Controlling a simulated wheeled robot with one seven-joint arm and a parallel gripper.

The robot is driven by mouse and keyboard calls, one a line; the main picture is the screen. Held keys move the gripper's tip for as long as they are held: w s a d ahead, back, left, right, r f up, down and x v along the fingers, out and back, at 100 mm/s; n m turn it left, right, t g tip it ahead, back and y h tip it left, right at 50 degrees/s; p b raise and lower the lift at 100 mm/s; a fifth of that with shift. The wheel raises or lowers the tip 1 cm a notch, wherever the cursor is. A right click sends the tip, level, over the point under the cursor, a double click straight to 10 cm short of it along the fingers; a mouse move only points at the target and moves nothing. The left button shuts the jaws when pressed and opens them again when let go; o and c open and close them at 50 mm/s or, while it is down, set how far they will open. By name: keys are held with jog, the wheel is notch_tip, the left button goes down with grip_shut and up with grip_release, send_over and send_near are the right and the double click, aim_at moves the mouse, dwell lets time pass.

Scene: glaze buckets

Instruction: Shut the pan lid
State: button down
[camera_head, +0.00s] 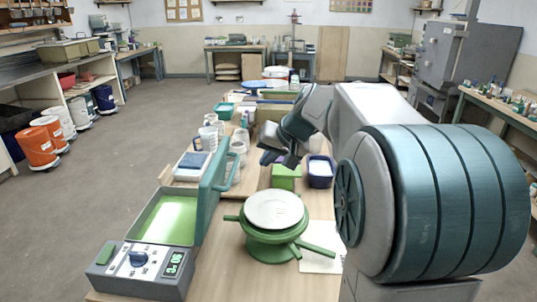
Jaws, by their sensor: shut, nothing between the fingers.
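The pan (165,217) is a green-lined appliance at the table's front left, with a control panel (140,261) bearing a dark knob and a lit display. Its teal lid (207,190) stands open, roughly upright along the pan's right side, with a loop handle (234,166) facing right. The inside of the pan is visible and looks empty. My gripper (283,158) is shut and empty, to the right of the lid and apart from it, above the table near a green block (285,177). My arm comes in from the right.
A green turntable stand (268,240) with a pale round top (273,209) stands right of the pan. A blue-rimmed container (320,172) is beside the green block. White cups (238,148) and a tray (187,172) sit behind the lid. Orange buckets (37,147) stand on the floor.

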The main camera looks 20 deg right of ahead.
jog(key=w+a+f+p, duration=0.1)
jog(key=w+a+f, duration=0.3)
jog(key=a, duration=0.1)
jog(key=shift+w+a+f, duration=0.15)
jog(key=shift+w+a, duration=0.05)
jog(key=shift+p, duration=0.3)
